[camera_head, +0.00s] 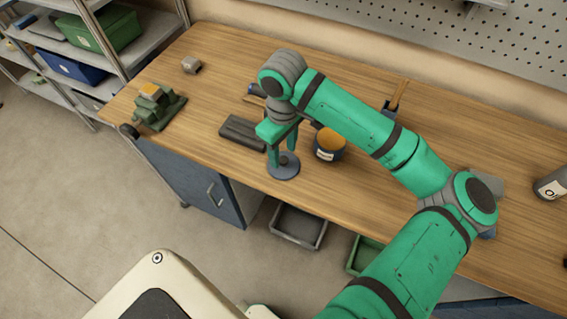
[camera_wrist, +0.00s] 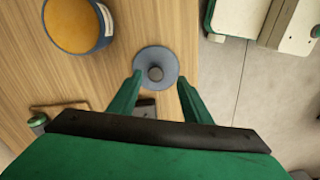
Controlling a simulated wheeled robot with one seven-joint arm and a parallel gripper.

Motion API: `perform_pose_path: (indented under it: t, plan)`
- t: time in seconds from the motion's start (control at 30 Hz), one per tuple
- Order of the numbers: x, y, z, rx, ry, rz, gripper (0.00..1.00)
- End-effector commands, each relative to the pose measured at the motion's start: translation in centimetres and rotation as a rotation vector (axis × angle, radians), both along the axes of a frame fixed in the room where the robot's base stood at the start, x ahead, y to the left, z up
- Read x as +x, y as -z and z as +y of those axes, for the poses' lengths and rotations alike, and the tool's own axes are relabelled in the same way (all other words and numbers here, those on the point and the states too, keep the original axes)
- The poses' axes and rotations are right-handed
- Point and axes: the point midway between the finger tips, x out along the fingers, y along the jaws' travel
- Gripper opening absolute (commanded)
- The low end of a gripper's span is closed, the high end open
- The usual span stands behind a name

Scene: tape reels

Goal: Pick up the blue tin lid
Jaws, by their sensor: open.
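The blue tin lid (camera_head: 284,171) is a flat grey-blue disc with a small knob in its middle. It lies on the workbench (camera_head: 350,205) close to the front edge. In the wrist view the lid (camera_wrist: 156,60) sits just ahead of and between my fingertips. My gripper (camera_head: 282,153) points down over the lid with its fingers apart. In the wrist view my gripper (camera_wrist: 160,80) is open, with nothing held between its fingers. I cannot tell whether the fingertips touch the lid.
A blue tin with an orange top (camera_head: 329,143) stands right of the lid; it also shows in the wrist view (camera_wrist: 76,24). A dark block (camera_head: 242,133) lies to the left. A green vise-like tool (camera_head: 158,108) stands at the far left. The bench's front edge is close.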

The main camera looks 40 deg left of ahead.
Motion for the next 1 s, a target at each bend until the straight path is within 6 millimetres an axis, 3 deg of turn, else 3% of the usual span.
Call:
perform_pose_path:
  t: [0.4, 0.67, 0.87, 1.0]
  plan:
    - [0.6, 4.8, 0.2, 0.0, 0.004, 0.001, 0.45]
    - [0.6, 5.1, 0.3, 0.0, 0.003, 0.001, 0.45]
    - [0.6, 5.1, 0.3, 0.0, 0.003, 0.0, 0.01]
    - [0.6, 5.0, 0.3, 0.0, 0.003, 0.0, 0.0]
